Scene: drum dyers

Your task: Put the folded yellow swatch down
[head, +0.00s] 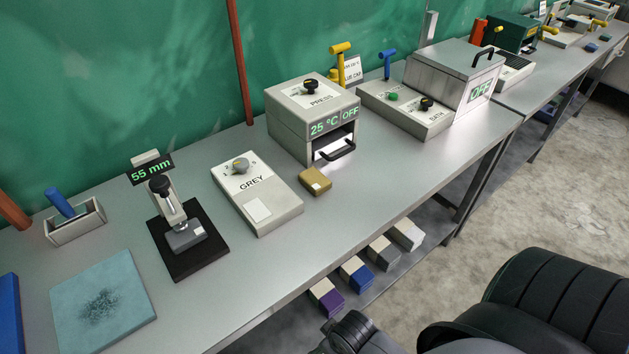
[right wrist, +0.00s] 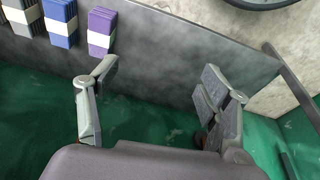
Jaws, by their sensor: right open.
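The folded yellow swatch (head: 314,182), mustard with a small pale label, lies flat on the grey bench (head: 372,205). It is just in front of the press (head: 312,120), left of its dark handle, and nothing holds it. My right gripper (right wrist: 157,80) shows in the right wrist view, its fingers wide apart with nothing between them. It is away from the swatch, which is not in that view. My left gripper is not in view.
The grey-scale box (head: 257,194) stands left of the swatch, the thickness gauge (head: 182,226) further left. The bath (head: 455,75) is at right. Banded purple (right wrist: 102,32), blue and grey bundles lie on the lower shelf. Bench surface right of the swatch is clear.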

